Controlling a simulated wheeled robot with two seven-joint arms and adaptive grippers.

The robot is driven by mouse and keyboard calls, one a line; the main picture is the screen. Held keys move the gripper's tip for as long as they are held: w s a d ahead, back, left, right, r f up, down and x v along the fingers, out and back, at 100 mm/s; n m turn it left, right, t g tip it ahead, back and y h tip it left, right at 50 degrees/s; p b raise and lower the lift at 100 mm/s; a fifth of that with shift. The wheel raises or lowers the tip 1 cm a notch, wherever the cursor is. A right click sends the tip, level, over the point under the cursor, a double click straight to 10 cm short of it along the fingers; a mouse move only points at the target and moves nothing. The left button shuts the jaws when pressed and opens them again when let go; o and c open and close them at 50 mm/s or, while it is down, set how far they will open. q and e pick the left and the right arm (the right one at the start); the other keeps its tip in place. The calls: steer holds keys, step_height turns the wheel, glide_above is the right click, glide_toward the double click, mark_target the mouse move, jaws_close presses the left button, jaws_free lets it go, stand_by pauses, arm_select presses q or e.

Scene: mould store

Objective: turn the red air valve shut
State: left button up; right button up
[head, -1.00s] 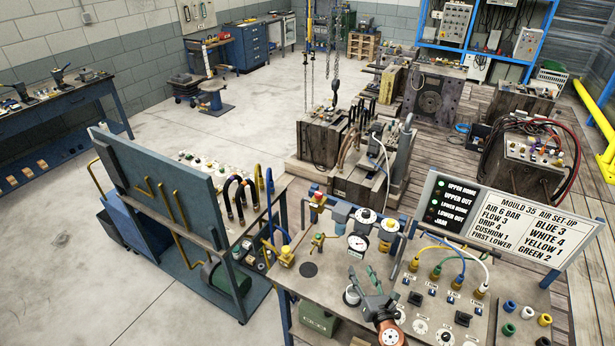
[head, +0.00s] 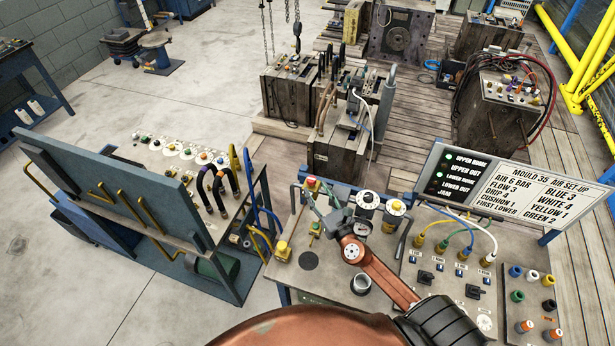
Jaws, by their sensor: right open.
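A small red-topped valve (head: 312,184), which looks like the red air valve, stands at the back left of the bench (head: 330,270), on the air fittings. How far its handle is turned is too small to tell. My right gripper (head: 319,207) is open and empty, its fingers pointing up and left close to the valve. I cannot tell whether they touch it. The gripper hides part of the fittings and the gauge behind it. My left gripper is not in view.
Round regulators (head: 395,208) stand right of my gripper. A yellow valve (head: 283,248) sits at the bench's left edge. The mould set-up sign (head: 510,195) rises at the right. Coloured hoses (head: 440,225) curve below it. A blue panel (head: 115,195) stands at the left.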

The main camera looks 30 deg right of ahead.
mark_target(313, 184)
steer(key=shift+w+d+p, duration=0.2)
steer(key=shift+w+d, duration=0.05)
steer(key=shift+w, duration=1.15)
steer(key=shift+w+d+p, duration=0.15)
steer(key=shift+w+d, duration=0.05)
steer(key=shift+w, duration=1.15)
jaws_close()
